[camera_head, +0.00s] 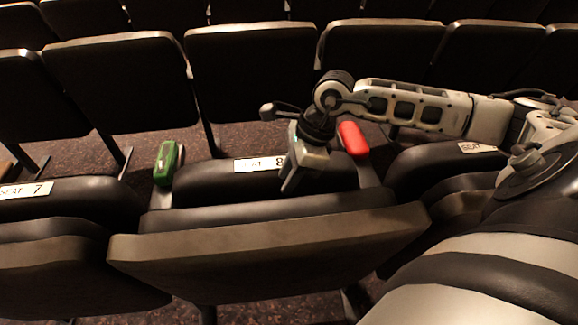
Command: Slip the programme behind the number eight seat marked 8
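The seat marked 8 (215,180) is the dark padded seat in the middle of the head view. Its white label (255,165) reads SEAT 8, with its right end close against my gripper in the picture. My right gripper (291,184) points down over this seat, just right of the label. I cannot tell whether its fingers are open or shut, or whether they touch the seat. I cannot make out a programme anywhere in view. My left gripper is out of view.
A green box-like object (166,163) and a red one (352,139) sit at the armrests on either side of seat 8. Seat 7's label (27,190) is at the left, and another seat label (477,147) is at the right. A row of seat backs (250,80) stands beyond.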

